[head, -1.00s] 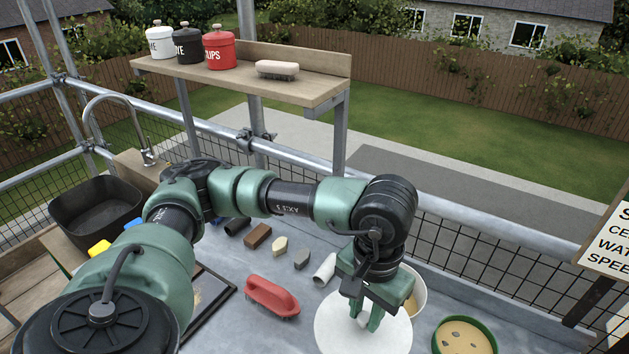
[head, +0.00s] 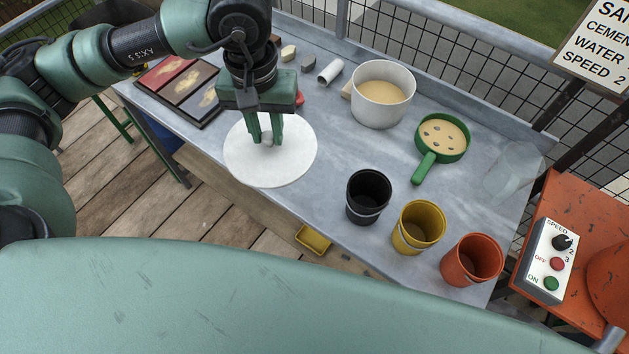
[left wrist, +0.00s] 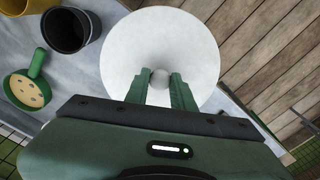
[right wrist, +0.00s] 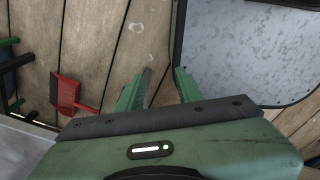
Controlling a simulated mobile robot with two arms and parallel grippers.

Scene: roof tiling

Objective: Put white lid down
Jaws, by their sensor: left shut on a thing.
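The round white lid (head: 262,167) shows at the table's near left side in the head view, over the front edge. My left gripper (head: 266,143) is shut on the lid's round knob from above. In the left wrist view the lid (left wrist: 150,45) lies flat before the left gripper (left wrist: 159,79), with the knob between its fingers. I cannot tell whether the lid touches the table. A white pot (head: 383,97) with tan contents stands uncovered to the right. My right gripper (right wrist: 156,82) is open and empty over wooden boards.
Black (head: 368,195), yellow (head: 418,226) and orange (head: 471,259) cups stand near the table's right front. A green strainer (head: 442,138) lies behind them. A tray with coloured panels (head: 184,88) is at the left. The table (head: 325,127) is clear between lid and pot.

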